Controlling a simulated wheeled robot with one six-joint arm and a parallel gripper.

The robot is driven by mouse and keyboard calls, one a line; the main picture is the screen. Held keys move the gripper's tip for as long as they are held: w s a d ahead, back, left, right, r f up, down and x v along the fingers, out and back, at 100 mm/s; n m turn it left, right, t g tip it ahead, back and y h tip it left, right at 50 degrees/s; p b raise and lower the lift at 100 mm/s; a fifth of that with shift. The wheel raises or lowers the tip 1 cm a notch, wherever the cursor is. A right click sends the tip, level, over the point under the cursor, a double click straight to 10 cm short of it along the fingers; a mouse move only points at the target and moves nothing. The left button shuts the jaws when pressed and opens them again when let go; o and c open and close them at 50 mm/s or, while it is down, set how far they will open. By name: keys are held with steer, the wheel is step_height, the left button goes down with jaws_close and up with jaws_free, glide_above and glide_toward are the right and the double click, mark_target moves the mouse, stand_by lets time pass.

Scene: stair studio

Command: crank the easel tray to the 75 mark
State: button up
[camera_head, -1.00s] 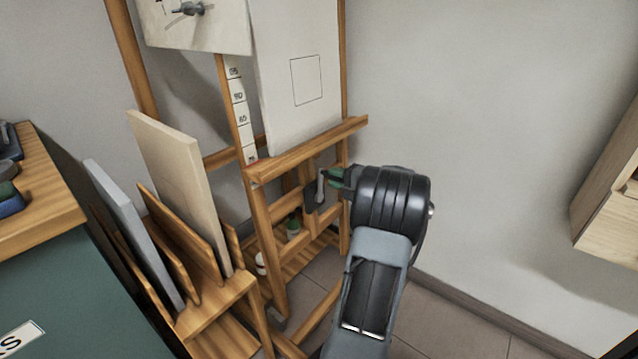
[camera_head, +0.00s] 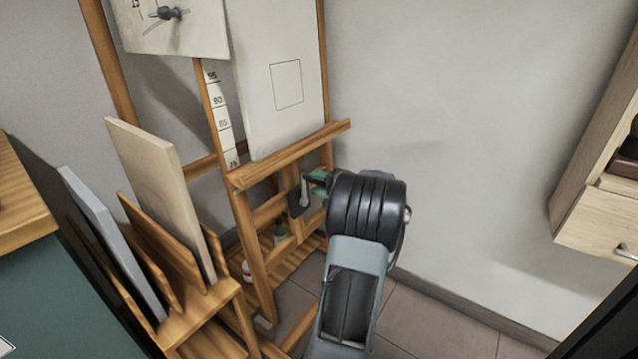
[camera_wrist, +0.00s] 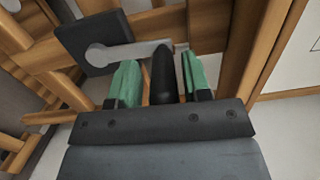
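The easel's wooden tray (camera_head: 290,155) holds a canvas and crosses the lower part of the easel. A white scale strip (camera_head: 221,115) with black numbers runs up behind it. A red mark (camera_head: 234,166) at the tray's left end is beside the lowest visible label, too small to read surely. The crank's grey arm (camera_wrist: 140,52) extends from a dark square plate (camera_wrist: 95,42) on the easel. Its black handle (camera_wrist: 162,78) stands between my gripper's green fingers (camera_wrist: 160,85), with narrow gaps visible on both sides. My gripper (camera_head: 318,182) is at the crank below the tray.
A wooden rack (camera_head: 200,300) with upright panels stands left of the easel. A green-sided cabinet (camera_head: 50,290) is at the lower left and a pale drawer unit (camera_head: 595,215) at the right. Floor (camera_head: 440,315) is clear right of my arm.

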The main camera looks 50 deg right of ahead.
steer(key=shift+o, duration=0.7)
steer(key=shift+s+r, duration=0.1)
steer(key=shift+s, duration=0.15)
steer(key=s+d+p, duration=0.2)
steer(key=s+p, duration=0.2)
steer(key=s, duration=0.9)
steer(key=shift+r, duration=0.4)
